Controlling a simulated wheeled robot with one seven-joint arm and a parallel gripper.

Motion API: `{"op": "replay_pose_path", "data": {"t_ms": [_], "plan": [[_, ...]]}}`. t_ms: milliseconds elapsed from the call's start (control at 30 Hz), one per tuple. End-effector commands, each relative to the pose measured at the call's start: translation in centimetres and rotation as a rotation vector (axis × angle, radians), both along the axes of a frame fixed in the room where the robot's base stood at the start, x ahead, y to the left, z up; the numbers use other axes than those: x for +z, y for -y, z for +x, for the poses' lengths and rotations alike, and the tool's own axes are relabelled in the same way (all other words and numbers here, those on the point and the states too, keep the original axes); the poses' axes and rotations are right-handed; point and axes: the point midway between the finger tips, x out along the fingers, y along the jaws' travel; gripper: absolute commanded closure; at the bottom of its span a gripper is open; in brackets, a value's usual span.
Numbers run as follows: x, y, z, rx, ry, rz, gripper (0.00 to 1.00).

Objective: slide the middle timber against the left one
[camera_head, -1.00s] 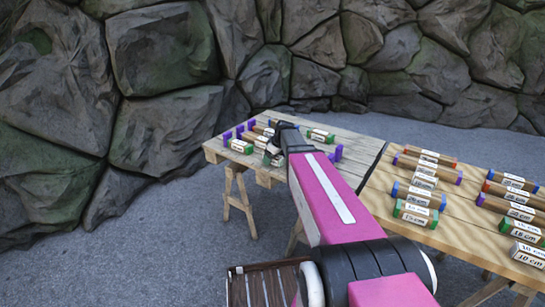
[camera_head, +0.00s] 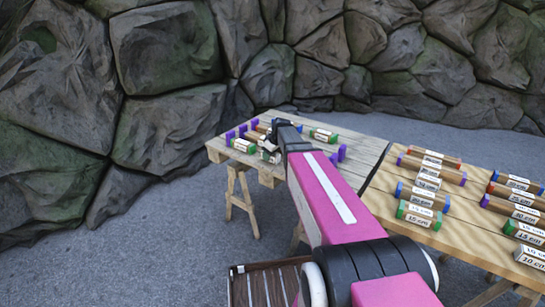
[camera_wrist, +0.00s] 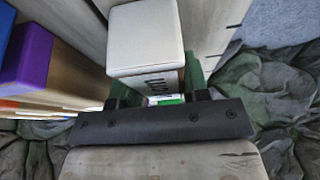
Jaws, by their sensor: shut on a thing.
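My gripper (camera_head: 268,147) is low over the far wooden table, shut on the middle timber (camera_head: 270,156), a short green-ended piece with a white label. Only part of this timber shows past the gripper. Another green-ended labelled timber (camera_head: 323,135) lies to the right.
A purple-ended block (camera_wrist: 28,55) is close by in the wrist view. A nearer table (camera_head: 380,205) carries several labelled timbers. Rock walls surround the place.

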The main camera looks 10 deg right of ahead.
Motion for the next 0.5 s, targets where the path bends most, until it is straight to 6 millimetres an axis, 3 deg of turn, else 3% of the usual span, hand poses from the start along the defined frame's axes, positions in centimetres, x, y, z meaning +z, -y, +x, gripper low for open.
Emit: {"op": "replay_pose_path", "data": {"t_ms": [500], "plan": [[0.0,-3.2,3.5,-0.006,0.001,-0.001,0.82]]}}
